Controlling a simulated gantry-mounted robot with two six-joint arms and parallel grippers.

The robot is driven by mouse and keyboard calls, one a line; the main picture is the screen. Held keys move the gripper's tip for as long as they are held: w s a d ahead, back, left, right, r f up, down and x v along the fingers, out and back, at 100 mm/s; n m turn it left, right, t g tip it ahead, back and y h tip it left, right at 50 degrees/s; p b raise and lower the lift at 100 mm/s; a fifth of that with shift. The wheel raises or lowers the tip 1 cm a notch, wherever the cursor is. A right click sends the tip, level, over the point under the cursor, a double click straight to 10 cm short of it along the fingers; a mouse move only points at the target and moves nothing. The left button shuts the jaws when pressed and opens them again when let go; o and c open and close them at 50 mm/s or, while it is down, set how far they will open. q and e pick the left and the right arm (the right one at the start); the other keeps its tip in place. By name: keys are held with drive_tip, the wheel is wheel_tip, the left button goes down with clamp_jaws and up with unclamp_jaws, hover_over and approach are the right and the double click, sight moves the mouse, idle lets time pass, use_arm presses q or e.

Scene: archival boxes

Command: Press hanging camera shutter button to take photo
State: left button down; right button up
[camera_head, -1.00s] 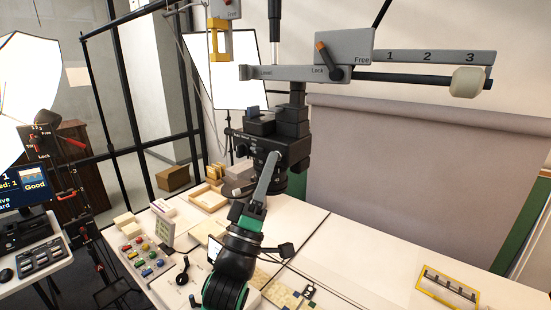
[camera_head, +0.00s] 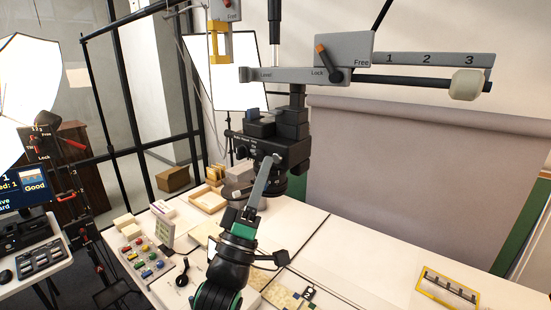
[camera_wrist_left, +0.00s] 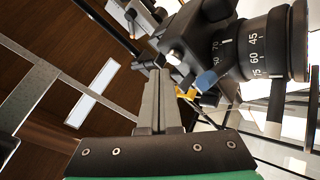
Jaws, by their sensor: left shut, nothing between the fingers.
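The black camera (camera_head: 290,152) hangs lens down from the grey overhead arm (camera_head: 290,73), above the white table. It also shows in the left wrist view, where its ringed lens barrel (camera_wrist_left: 258,47) carries white numbers. A small pale round knob (camera_wrist_left: 175,57) sits on the body near my fingertips; I cannot tell if it is the shutter button. My left gripper (camera_head: 273,157) is shut and empty, its fingers pointing up at the camera's front side. In the wrist view its fingertips (camera_wrist_left: 160,73) appear close to the knob; contact is unclear. My right gripper is out of view.
The white table (camera_head: 340,250) holds a control panel with coloured buttons (camera_head: 147,261), pale boxes (camera_head: 208,200) and a yellow-framed ruler piece (camera_head: 449,288). A grey backdrop (camera_head: 400,170) stands behind. A monitor (camera_head: 31,185) is at left. The table's right middle is mostly clear.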

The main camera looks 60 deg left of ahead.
use_arm(q)
drive_tip(key=shift+s, duration=0.1)
drive_tip(key=s, duration=0.1)
drive_tip(key=s+d, duration=0.1)
drive_tip(key=s, duration=0.1)
drive_tip(key=s+d+p, duration=0.1)
drive_tip(key=shift+s, duration=0.15)
idle(0.9)
